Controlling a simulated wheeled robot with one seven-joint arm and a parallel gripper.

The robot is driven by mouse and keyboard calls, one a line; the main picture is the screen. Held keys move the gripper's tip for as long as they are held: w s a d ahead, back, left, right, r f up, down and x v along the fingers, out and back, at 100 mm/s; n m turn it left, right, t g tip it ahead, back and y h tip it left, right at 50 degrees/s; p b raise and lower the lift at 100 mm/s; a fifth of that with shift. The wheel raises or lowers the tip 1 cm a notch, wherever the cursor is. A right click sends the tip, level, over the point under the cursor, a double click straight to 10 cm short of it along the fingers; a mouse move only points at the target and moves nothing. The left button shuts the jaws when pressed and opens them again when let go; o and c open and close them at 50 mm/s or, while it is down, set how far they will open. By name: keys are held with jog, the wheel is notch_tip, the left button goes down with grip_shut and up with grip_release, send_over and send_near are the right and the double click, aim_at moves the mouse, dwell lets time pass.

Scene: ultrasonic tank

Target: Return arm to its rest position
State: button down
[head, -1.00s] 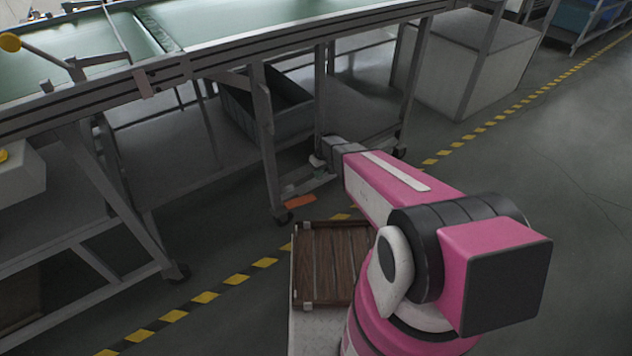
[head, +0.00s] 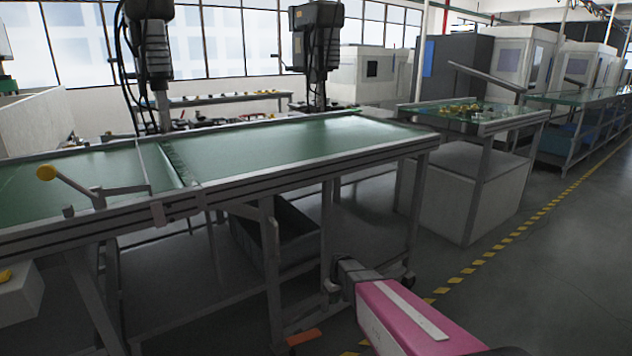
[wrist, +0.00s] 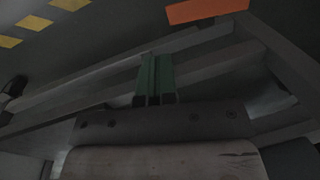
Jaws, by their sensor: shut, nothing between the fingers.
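My gripper (wrist: 157,62) shows in the wrist view as two green fingers pressed together, with nothing between them. They point toward the metal frame and floor below the conveyor bench. In the head view my pink and white arm reaches in from the bottom, with its grey wrist end beside the right legs of the conveyor bench (head: 228,192). The gripper's fingers cannot be made out clearly there. The rest of my arm is cut off by the lower edge of the picture.
A grey bin (head: 285,240) sits on the bench's lower shelf. An orange piece (head: 304,337) lies low by the bench legs and also shows in the wrist view (wrist: 206,10). A pale cabinet (head: 465,195) stands right of the bench. Open floor lies beyond the yellow-black line (head: 487,261).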

jog(key=s+d+r+m, duration=0.2)
jog(key=s+d+r, duration=0.3)
jog(key=s+r, duration=0.3)
jog(key=s+d+r+m+t+h, duration=0.1)
jog(key=s+d+r+m, duration=0.2)
jog(key=s+d+r, duration=0.3)
jog(key=s+r, duration=0.3)
jog(key=r, duration=0.1)
jog(key=shift+s+r+h, duration=0.25)
jog(key=shift+s+h, duration=0.05)
